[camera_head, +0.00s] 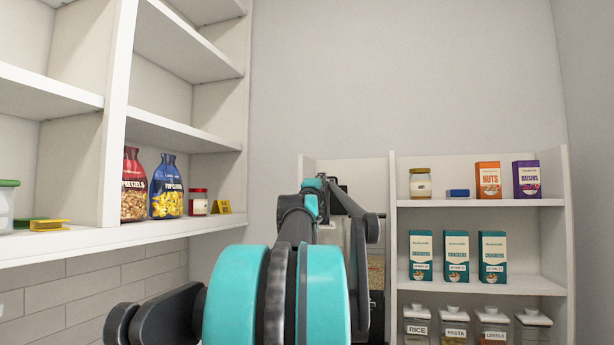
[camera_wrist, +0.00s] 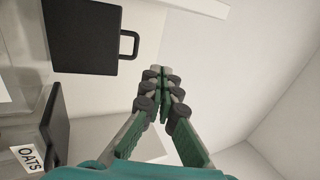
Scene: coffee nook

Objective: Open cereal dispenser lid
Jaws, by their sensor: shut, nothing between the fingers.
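In the wrist view, a black square lid (camera_wrist: 85,36) with a loop handle (camera_wrist: 129,44) shows at upper left. A second dark lid or panel (camera_wrist: 57,128) shows at lower left, by a clear container with an OATS label (camera_wrist: 28,157).
A white shelf unit (camera_head: 480,203) at right holds boxes and jars, with lidded jars (camera_head: 450,325) on its lowest visible level. White shelves (camera_head: 95,241) at left hold snack bags (camera_head: 166,190) and a small red jar (camera_head: 198,202). Walls stand close behind and at right.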

